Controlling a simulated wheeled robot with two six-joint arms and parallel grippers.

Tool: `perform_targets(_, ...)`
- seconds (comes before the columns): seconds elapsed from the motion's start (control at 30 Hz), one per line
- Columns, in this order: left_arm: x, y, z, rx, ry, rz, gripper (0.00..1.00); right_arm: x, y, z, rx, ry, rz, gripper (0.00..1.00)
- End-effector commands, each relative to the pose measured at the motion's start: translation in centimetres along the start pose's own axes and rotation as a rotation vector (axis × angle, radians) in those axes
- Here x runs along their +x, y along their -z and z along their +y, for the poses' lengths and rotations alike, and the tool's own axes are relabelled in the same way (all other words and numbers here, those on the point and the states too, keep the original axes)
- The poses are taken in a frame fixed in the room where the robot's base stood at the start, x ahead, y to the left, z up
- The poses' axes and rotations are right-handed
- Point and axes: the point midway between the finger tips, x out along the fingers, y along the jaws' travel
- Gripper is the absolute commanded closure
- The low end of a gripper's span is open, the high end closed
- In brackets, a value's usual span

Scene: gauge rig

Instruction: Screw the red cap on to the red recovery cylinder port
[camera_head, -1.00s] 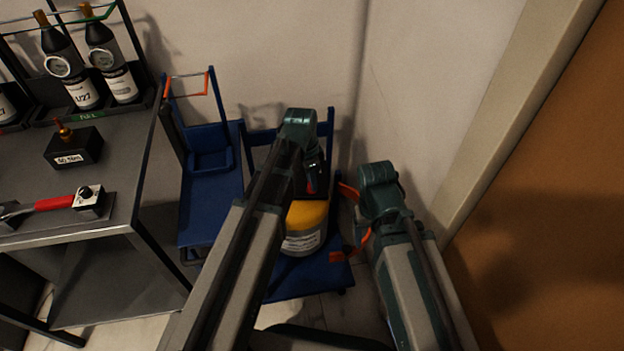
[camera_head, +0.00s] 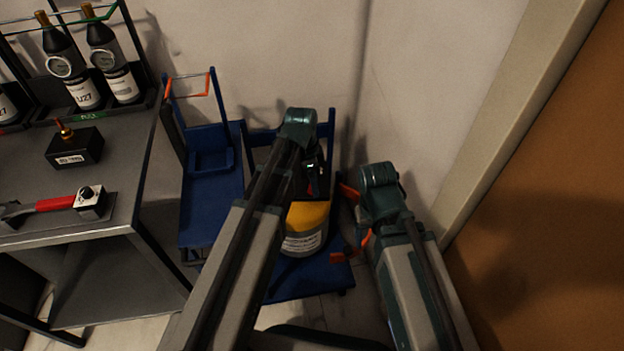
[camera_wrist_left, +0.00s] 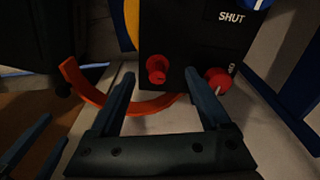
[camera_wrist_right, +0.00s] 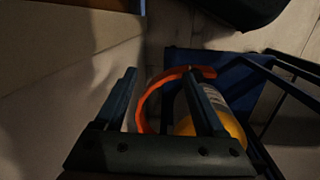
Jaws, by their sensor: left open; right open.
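The recovery cylinder (camera_head: 304,241) has a yellow top and a white label and stands on a blue cart. In the left wrist view a dark box marked SHUT carries two red round parts: a stepped one (camera_wrist_left: 157,68) and a wider one with a white mark (camera_wrist_left: 218,82). I cannot tell which is the cap and which the port. My left gripper (camera_wrist_left: 160,77) is open and empty, its fingers pointing toward the box and the red parts. My right gripper (camera_wrist_right: 160,78) is open beside the cylinder; an orange curved band (camera_wrist_right: 145,100) shows between its fingers, not visibly gripped.
A blue cart (camera_head: 325,283) carries the cylinder, with another blue cart (camera_head: 212,215) to its left. A grey bench (camera_head: 120,195) on the left holds a red-handled tool (camera_head: 55,203), a small black box (camera_head: 75,148) and dark bottles (camera_head: 112,65). A wall stands close behind.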

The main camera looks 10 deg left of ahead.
Motion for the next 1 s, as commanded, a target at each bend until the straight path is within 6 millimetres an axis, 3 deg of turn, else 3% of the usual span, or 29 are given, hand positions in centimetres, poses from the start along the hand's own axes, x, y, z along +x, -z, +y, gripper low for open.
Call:
perform_targets(0.47,-1.0,0.1,0.1,0.0,-0.001,0.0,0.2,-1.0,-0.1,0.2,-0.001,-0.004,0.0,0.28)
perform_targets(1.0,-8.6,0.1,0.0,0.0,-0.001,0.0,0.2,-8.5,-0.5,0.8,0.001,0.005,0.0,0.28)
